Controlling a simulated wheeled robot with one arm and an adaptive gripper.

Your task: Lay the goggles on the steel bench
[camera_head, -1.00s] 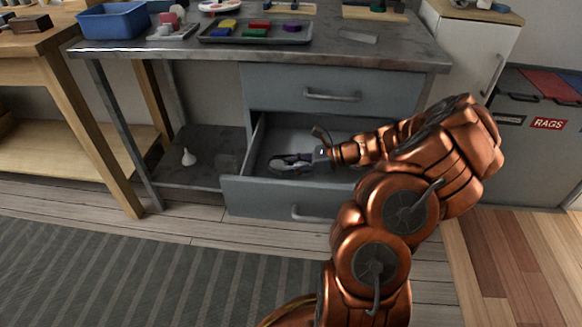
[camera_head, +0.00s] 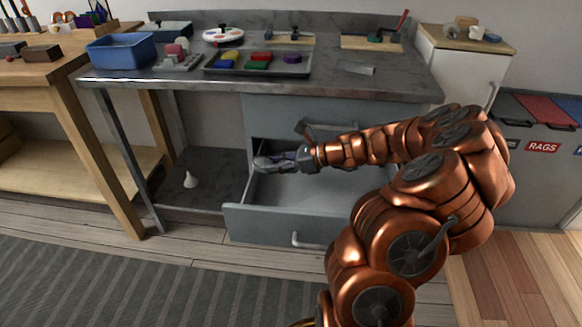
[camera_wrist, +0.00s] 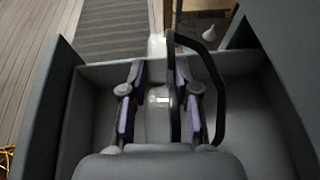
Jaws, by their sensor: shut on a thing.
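My gripper (camera_head: 277,161) is over the open drawer (camera_head: 270,222), below the level of the bench top. In the wrist view its two purple-padded fingers (camera_wrist: 160,110) are closed on the goggles (camera_wrist: 158,122). The goggles show as a pale, shiny body with a dark strap looping out to the right. In the head view the goggles (camera_head: 262,161) are small and partly hidden by the fingers. The steel bench (camera_head: 410,82) has a scuffed grey top above the drawer.
On the bench stand a blue bin (camera_head: 120,50), a dark tray (camera_head: 225,68) with coloured blocks, a flat metallic piece (camera_head: 356,68) and a wooden board (camera_head: 370,43). The front right of the top is mostly bare. A white funnel (camera_head: 190,181) stands on the lower shelf.

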